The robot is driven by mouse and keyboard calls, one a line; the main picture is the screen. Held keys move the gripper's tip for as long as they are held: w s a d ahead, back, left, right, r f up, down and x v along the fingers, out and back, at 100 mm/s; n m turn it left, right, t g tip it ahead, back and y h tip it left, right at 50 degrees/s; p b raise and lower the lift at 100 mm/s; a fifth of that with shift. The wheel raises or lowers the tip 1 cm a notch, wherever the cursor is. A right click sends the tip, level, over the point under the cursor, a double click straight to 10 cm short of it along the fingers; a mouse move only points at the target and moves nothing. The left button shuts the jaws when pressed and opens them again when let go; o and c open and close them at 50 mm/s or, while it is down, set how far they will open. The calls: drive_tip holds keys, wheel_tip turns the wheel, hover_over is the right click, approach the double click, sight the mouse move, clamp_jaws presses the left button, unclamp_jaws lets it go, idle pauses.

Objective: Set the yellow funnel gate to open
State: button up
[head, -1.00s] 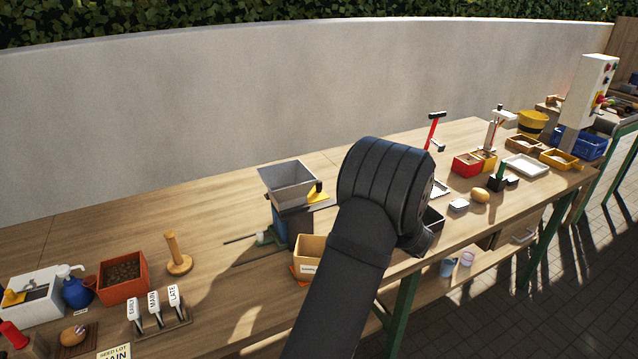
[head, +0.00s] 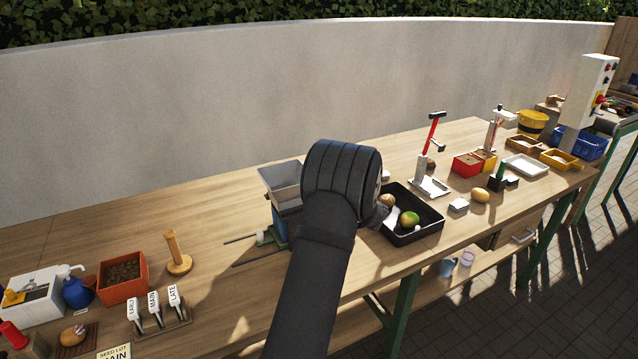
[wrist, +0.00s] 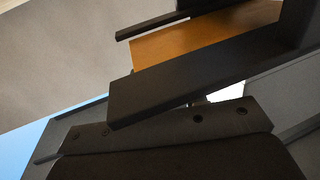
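The grey funnel (head: 281,178) stands on its blue base (head: 279,226) at the middle of the table. In the head view my arm hides its right side and the yellow gate. In the wrist view an orange-yellow plate (wrist: 205,35), which looks like the gate, shows between the two dark fingers of my gripper (wrist: 133,58). The fingers stand apart with the plate filling the gap. I cannot tell whether they press on it or only lie in front of it. My gripper's fingers are hidden in the head view.
A black tray (head: 432,228) with potatoes and a green-orange item stands right of my arm. The table between the peg stand and the funnel is mostly clear.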

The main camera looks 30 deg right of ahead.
drive_tip(key=shift+c, duration=0.5)
clamp_jaws()
drive_tip(key=d, duration=0.8)
drive_tip(key=shift+d, duration=0.15)
drive_tip(key=shift+o, duration=0.5)
unclamp_jaws()
drive_tip(key=shift+s, duration=0.1)
drive_tip(key=v, duration=1.7)
